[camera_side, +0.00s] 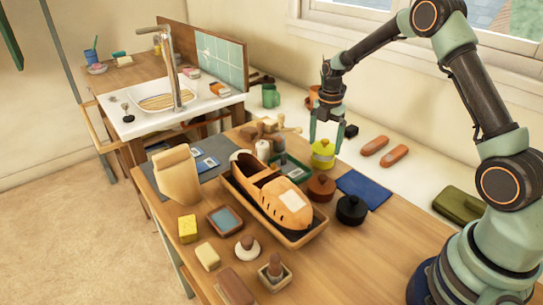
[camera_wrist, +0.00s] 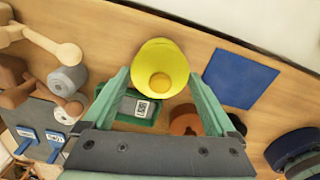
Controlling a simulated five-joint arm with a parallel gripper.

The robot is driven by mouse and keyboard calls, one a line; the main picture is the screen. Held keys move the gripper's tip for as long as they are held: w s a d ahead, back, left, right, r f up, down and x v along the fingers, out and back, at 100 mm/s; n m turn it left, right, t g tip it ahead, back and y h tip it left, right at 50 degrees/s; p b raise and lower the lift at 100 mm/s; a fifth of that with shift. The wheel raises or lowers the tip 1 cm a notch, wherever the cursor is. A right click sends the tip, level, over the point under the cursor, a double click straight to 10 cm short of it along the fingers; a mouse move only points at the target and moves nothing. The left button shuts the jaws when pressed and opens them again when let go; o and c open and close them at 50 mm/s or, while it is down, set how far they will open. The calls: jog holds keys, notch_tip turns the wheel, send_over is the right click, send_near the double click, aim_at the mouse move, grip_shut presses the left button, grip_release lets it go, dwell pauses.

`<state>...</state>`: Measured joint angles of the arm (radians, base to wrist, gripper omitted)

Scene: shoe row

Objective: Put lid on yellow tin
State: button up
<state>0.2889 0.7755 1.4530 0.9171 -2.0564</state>
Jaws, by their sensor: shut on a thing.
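The yellow tin (camera_side: 323,161) stands upright near the back edge of the wooden table, right of the middle. A yellow lid with a round knob (camera_wrist: 160,70) lies between the fingers of my gripper (camera_wrist: 159,76) in the wrist view. My gripper (camera_side: 326,143) points down, its fingers shut on the lid's two sides at the top of the tin. In the wrist view the lid covers the tin's opening, and a second yellow edge shows beyond it. I cannot tell whether the lid rests fully on the rim.
A brown lidded pot (camera_side: 321,188) and a black one (camera_side: 351,210) stand in front of the tin. A blue mat (camera_side: 364,188) lies to the right. A green tray (camera_side: 293,169) and a shoe in a wooden tray (camera_side: 283,207) lie to the left.

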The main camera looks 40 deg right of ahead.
jog(key=shift+f, duration=1.1)
dwell(0.7)
jog(key=o, duration=1)
notch_tip(320, 180, up, 12)
jog(key=s+a+r+m+t, duration=0.4)
jog(key=s+a+r+m, duration=0.75)
jog(key=m, duration=0.25)
jog(key=s+m, duration=0.2)
jog(key=s+a+f+m+t, duration=0.1)
jog(key=s+m, duration=0.1)
jog(key=s+a+m, duration=0.1)
jog(key=s+m, duration=0.1)
jog(key=s, duration=0.1)
jog(key=shift+a+f+t, duration=0.25)
jog(key=shift+t, duration=0.05)
